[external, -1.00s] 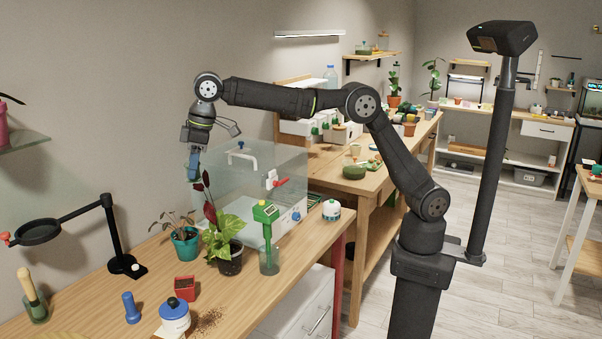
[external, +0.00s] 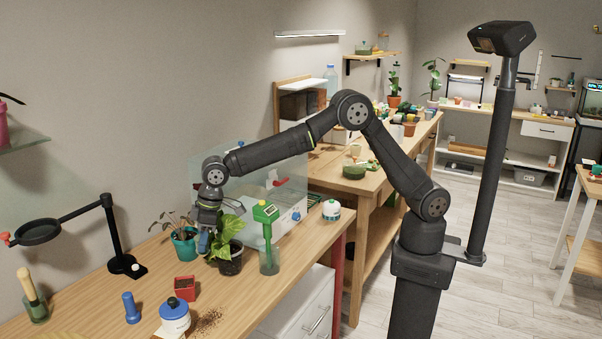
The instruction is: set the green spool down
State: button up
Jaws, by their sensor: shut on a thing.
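My gripper (external: 205,243) is low over the near wooden bench, pointing down between the teal-potted plant and the leafy plant in the dark pot. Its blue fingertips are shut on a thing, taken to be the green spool. The spool itself cannot be made out, as the fingers and leaves hide it. I cannot tell whether it touches the bench (external: 100,302).
The teal pot (external: 186,247) stands close left of my gripper, the dark pot (external: 230,264) close right. A green-handled tool in a glass (external: 269,262) stands further right. A clear box (external: 292,200) is behind.

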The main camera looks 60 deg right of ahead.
jog(key=shift+f, duration=4)
jog(key=shift+f, duration=0.1)
jog(key=o, duration=1)
jog(key=shift+o, duration=0.2)
jog(key=v, duration=0.6)
jog(key=w+a+v, duration=0.1)
jog(key=v, duration=0.2)
jog(key=shift+w+r, duration=0.1)
jog(key=shift+r, duration=0.6)
jog(key=c, duration=0.3)
